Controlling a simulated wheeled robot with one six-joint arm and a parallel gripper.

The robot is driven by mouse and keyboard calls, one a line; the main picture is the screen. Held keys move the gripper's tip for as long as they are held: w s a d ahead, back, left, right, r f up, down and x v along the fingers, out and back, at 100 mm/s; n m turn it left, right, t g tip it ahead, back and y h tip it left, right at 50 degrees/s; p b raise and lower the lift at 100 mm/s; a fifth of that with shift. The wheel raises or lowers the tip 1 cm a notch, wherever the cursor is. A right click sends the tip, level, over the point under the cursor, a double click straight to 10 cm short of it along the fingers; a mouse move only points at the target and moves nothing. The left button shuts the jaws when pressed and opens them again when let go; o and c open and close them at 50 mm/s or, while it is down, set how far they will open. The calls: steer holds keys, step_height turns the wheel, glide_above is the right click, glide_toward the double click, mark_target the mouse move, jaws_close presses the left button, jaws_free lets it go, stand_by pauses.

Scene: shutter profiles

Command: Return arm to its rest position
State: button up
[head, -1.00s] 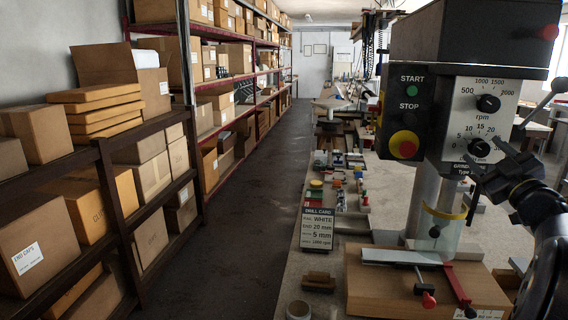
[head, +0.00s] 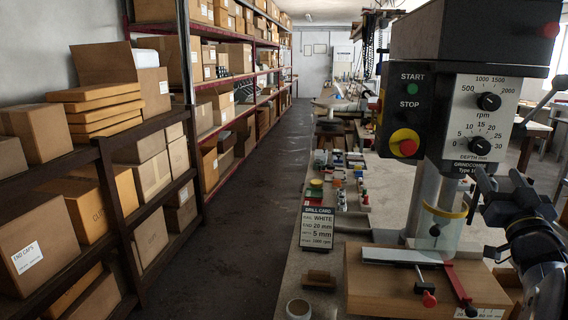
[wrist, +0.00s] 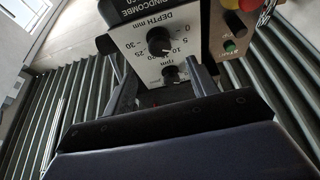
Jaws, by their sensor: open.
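My gripper (head: 490,188) is at the right of the head view, raised beside the drill press (head: 476,118) and above the bench. In the wrist view its two dark fingers (wrist: 162,78) stand apart with nothing between them, and the drill's dial panel lies beyond. In the head view the wrist and arm fill the lower right corner and hide part of the bench. A pale profile (head: 400,256) lies on the wooden drill table (head: 385,290), beside a red-handled clamp (head: 458,284).
The drill card (head: 317,228) stands on the bench (head: 325,263), with small coloured parts behind it. A ring-shaped object (head: 298,309) is near the front. Shelves of boxes (head: 38,225) line the left. The aisle floor (head: 222,250) is clear.

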steer(key=shift+v, duration=1.5)
